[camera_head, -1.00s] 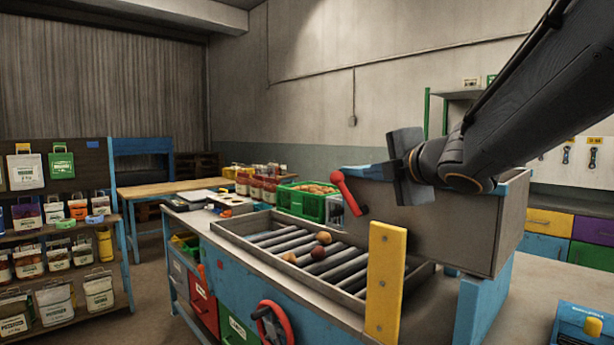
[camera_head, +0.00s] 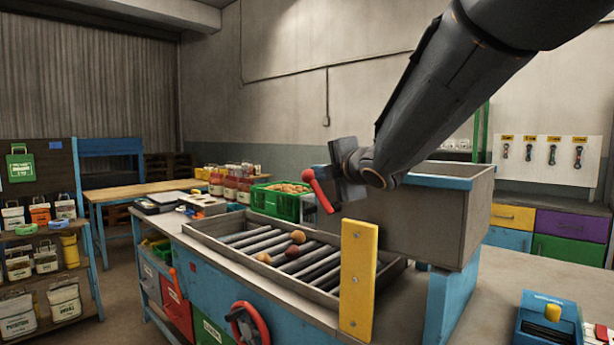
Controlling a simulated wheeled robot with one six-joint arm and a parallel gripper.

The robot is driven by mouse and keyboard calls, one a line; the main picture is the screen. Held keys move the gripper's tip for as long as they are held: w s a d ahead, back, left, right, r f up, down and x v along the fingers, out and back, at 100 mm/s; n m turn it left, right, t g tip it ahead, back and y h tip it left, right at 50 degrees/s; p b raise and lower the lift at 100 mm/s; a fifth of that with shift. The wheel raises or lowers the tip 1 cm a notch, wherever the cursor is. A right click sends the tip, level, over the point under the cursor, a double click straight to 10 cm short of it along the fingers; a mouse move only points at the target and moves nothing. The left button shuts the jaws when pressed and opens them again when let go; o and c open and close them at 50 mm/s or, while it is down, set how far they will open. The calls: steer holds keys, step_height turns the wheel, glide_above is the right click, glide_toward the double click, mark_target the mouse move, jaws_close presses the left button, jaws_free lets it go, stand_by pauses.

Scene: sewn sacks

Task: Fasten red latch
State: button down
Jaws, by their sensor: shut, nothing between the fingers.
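A red lever with a round knob (camera_head: 318,191) stands tilted at the left front corner of a grey bin; it looks like the red latch. My gripper (camera_head: 346,172) is shut and empty, just right of the lever in the picture. Its dark end overlaps or nearly touches the lever's outline; I cannot tell whether they touch. The lever's lower end lies near the bin wall, and its mount is hard to make out.
The grey bin (camera_head: 425,215) stands behind a yellow upright plate (camera_head: 358,280). A roller tray (camera_head: 215,247) holds several round items. A green crate (camera_head: 275,203) stands behind it. A red handwheel (camera_head: 262,322) is on the blue bench front. A blue box (camera_head: 545,325) sits at right.

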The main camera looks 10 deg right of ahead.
steer(key=shift+x, duration=1.55)
steer(key=shift+w+p, duration=0.1)
steer(key=shift+p, duration=0.8)
